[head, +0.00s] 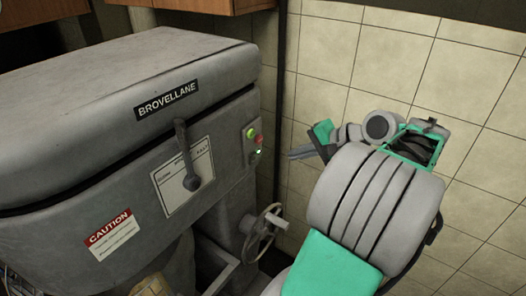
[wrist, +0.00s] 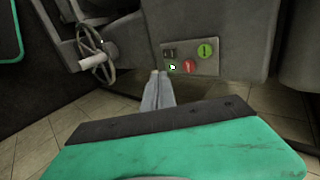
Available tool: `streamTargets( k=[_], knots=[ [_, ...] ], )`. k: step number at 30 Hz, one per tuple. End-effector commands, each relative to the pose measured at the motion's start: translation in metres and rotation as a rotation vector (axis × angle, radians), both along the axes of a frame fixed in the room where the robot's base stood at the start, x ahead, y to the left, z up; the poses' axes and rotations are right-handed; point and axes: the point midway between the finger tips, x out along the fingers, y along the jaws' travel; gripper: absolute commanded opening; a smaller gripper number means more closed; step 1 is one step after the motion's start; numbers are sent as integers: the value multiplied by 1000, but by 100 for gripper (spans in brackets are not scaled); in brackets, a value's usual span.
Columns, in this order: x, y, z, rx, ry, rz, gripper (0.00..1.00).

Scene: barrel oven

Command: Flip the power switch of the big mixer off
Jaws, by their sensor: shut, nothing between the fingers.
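The big mixer (head: 100,85) is a grey machine with a BROVELLANE label, filling the left of the head view. Its small control panel (head: 252,142) is on the side face and also shows in the wrist view (wrist: 209,67). The panel has a green button (wrist: 205,50), a red button (wrist: 189,66), a small lit green lamp (wrist: 172,67) and a dark switch (wrist: 169,52). Which way the switch is tipped is too small to tell. My gripper (head: 291,154) is shut and empty, pointing at the panel from the right; its tips (wrist: 158,73) appear just beside the switch and lamp. Contact cannot be told.
A lever (head: 187,155) on a white plate and a handwheel (head: 262,232) stick out from the mixer. The handwheel also shows at the upper left of the wrist view (wrist: 97,53). A tiled wall (head: 330,50) stands behind my arm. Wooden cabinets (head: 200,5) hang above.

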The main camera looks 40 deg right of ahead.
Motion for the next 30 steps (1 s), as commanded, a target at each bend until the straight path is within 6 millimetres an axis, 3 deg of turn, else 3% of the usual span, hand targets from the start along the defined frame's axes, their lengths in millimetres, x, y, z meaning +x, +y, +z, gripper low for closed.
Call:
streamTargets(
  k=[9,14,26,30],
  knots=[
    [0,0,0,2,-1,-1,0],
    [11,5,-10,3,0,2,0],
    [74,28,-63,4,1,3,0],
    [97,35,-58,0,0,4,0]
  ],
)
